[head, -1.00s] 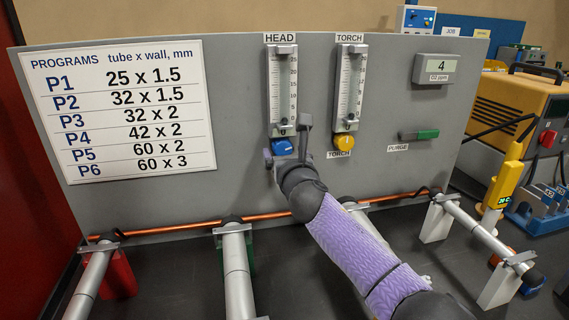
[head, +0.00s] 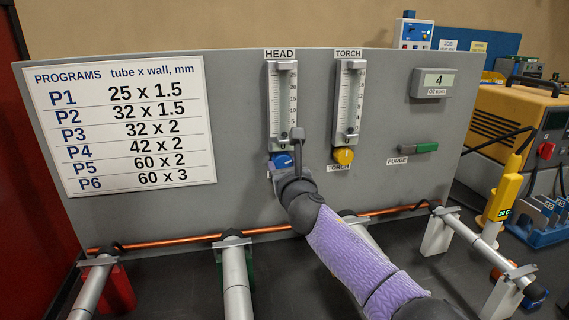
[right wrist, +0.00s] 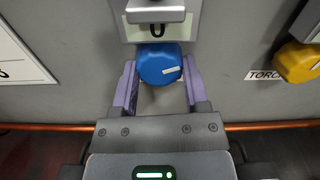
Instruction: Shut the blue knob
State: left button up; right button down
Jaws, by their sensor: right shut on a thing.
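The blue knob (head: 281,160) sits under the flowmeter labelled HEAD (head: 282,105) on the grey panel. In the right wrist view the blue knob (right wrist: 160,62) shows from the front, with a small pale mark at its lower right, slightly tilted. My right gripper (right wrist: 160,70) has its two purple fingers on either side of the knob and is shut on it. In the head view my right gripper (head: 284,165) partly covers the knob. My left gripper is not in view.
A yellow knob (head: 343,157) sits close to the right, under the TORCH flowmeter (head: 348,105). A green-ended PURGE switch (head: 413,149) is further right. A copper tube (head: 180,242) on clamp stands runs below the panel. A programs sign (head: 122,125) is at left.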

jog(key=n+p, duration=0.2)
jog(key=n, duration=0.1)
jog(key=shift+r+n, duration=0.3)
jog(key=shift+f+n, duration=0.2)
jog(key=shift+n, duration=0.2)
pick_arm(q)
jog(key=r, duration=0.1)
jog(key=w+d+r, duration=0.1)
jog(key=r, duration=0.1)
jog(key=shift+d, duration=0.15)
pick_arm(e)
jog(key=shift+f, duration=0.1)
jog(key=shift+c, duration=0.5)
grip_release()
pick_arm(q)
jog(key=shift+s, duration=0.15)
